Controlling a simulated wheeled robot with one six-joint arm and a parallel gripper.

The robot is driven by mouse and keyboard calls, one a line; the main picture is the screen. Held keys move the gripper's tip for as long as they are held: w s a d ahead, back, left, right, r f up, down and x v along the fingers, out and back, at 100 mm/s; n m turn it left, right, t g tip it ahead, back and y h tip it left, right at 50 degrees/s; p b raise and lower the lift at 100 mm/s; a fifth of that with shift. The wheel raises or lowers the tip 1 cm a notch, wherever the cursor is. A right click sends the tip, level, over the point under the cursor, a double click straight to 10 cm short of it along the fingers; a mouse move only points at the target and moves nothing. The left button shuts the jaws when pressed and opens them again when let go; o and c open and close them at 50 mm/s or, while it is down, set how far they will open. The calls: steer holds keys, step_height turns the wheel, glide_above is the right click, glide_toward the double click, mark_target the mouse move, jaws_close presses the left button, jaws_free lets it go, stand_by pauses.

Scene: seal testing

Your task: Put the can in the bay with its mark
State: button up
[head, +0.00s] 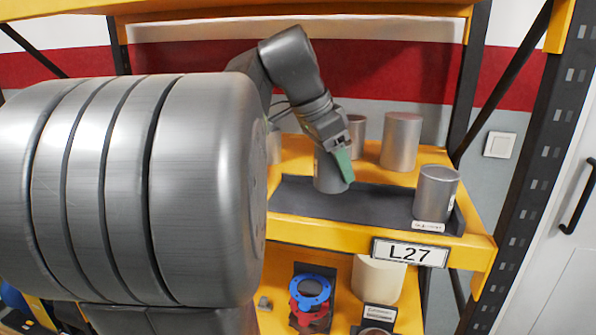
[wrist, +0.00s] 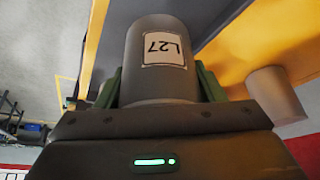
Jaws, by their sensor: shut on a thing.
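My gripper (head: 342,164) is shut on a grey metal can (head: 328,176), with its green fingers on either side. In the wrist view the can (wrist: 158,80) bears a white label reading L27, which appears upside down there. In the head view the held can is upright or nearly so, over the dark mat (head: 385,205) of the upper shelf bay. I cannot tell whether its base touches the mat. The bay's front edge carries a sign (head: 410,252) reading L27.
Another can (head: 437,192) stands at the mat's right end, behind a small label. More cans (head: 401,142) stand behind the mat. Mat between the held can and the right can is clear. Blue and red flanged parts (head: 312,290) and a cream cylinder (head: 377,279) are below.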

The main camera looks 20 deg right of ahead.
mark_target(336, 176)
steer(key=shift+d, duration=0.25)
steer(key=shift+f+p, duration=0.3)
steer(key=shift+f, duration=1.45)
steer(key=shift+f, duration=0.2)
steer(key=o, duration=1.2)
steer(key=shift+c, duration=0.2)
steer(key=shift+r, duration=0.3)
steer(key=v, duration=0.7)
steer(key=shift+a+r+b, duration=0.15)
steer(key=shift+b, duration=0.2)
